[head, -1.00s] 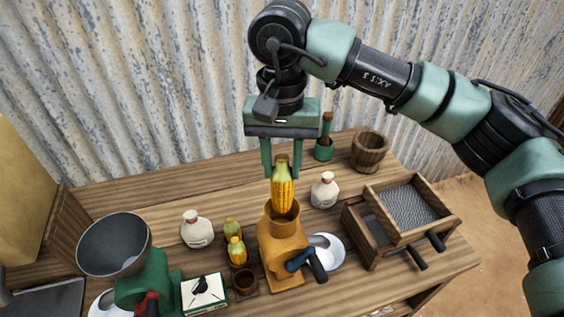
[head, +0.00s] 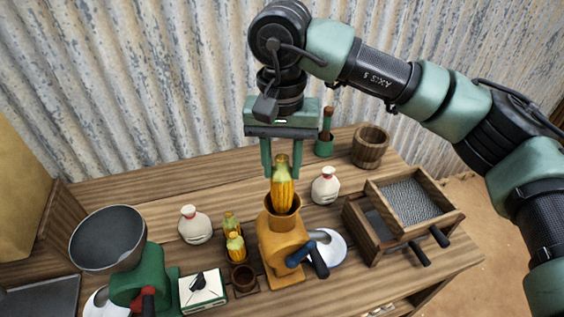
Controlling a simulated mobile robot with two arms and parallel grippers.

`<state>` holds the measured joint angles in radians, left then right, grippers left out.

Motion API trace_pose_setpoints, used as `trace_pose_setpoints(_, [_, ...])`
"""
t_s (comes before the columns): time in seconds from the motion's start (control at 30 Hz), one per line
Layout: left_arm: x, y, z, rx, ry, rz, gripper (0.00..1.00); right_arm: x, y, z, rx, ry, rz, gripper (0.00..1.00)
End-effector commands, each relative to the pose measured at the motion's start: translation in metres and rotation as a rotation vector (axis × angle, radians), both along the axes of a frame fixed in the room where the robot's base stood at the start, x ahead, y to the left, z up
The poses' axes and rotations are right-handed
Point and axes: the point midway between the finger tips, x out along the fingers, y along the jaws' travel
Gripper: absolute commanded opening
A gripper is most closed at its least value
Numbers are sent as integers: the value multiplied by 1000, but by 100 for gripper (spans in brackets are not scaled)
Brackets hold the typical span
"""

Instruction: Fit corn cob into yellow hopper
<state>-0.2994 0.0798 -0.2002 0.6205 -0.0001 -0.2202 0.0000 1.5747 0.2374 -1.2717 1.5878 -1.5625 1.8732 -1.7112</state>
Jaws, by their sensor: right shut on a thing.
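The yellow corn cob (head: 283,188) stands upright, husk end up, at the mouth of the yellow hopper (head: 280,240). Its lower end overlaps the hopper's round opening, and I cannot tell how deep it sits. My right gripper (head: 282,172) points straight down above the hopper and is shut on the corn cob, with one finger on each side of its upper part. The hopper is the top of a yellow-orange mill with a dark blue crank at its right. My left gripper is not in view.
Two small cobs (head: 235,246) stand left of the mill. A white bottle (head: 195,225) stands behind them, another (head: 325,186) to the right. A green mill with a grey bowl (head: 108,240) is at left, a wooden sieve box (head: 410,203) at right, a wooden bucket (head: 370,147) behind.

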Motion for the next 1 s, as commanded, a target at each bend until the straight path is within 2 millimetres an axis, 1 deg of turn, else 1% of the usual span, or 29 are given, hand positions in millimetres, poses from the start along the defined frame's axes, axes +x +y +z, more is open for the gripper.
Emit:
trace_pose_setpoints(0.5, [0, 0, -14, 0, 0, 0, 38, 0, 0, -14, 0, 0, 0, 0])
trace_pose_setpoints(1.0, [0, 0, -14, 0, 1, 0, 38, 0, 0, -13, 0, 0, 0, 0])
